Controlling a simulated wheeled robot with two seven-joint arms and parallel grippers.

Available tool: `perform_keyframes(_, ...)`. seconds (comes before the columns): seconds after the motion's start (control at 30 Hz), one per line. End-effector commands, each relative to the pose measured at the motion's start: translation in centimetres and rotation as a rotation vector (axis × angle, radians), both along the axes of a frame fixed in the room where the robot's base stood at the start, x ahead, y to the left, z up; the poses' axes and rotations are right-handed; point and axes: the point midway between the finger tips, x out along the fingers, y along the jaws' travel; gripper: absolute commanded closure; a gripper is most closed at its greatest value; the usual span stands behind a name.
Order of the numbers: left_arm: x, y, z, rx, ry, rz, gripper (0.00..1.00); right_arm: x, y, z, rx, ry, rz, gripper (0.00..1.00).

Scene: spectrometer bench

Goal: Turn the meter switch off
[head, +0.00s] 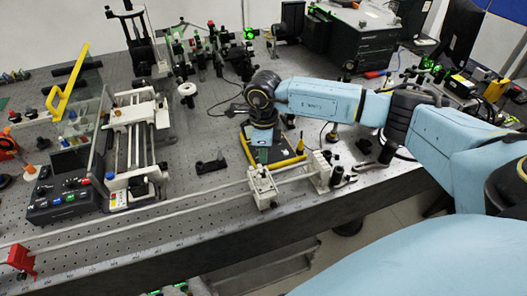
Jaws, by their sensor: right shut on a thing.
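The meter (288,159) is a dark instrument with a yellow rim, lying on the perforated bench near its front edge in the head view. My right arm reaches in from the right, and its gripper (262,140) points down onto the meter's face. The right gripper is shut on the meter switch; the wrist and fingers hide the switch, so its setting cannot be read. My left gripper is not in view.
A white rail with carriages (263,188) runs along the bench front, close to the meter. A small black mount (211,164) stands left of it. A control box (62,201) and a stage with rods (130,140) fill the left. Optics crowd the back.

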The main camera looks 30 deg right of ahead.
Motion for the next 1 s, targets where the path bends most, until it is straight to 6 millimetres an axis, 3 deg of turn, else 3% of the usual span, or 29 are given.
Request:
perform_keyframes(0.27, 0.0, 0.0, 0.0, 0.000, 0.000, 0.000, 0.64, 0.1, 0.1, 0.1, 0.002, -0.003, 0.001, 1.00)
perform_keyframes(0.3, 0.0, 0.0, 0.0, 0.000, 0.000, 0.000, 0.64, 0.1, 0.1, 0.1, 0.002, -0.003, 0.001, 0.82)
perform_keyframes(0.47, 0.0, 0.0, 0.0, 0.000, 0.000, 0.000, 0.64, 0.1, 0.1, 0.1, 0.002, -0.003, 0.001, 0.61)
perform_keyframes(0.77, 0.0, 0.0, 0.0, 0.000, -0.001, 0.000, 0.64, 0.1, 0.0, 0.2, 0.001, -0.002, 0.000, 0.61)
perform_keyframes(1.0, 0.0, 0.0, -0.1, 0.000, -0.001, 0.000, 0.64, 0.2, 0.0, 3.4, 0.002, -0.007, 0.000, 0.61)
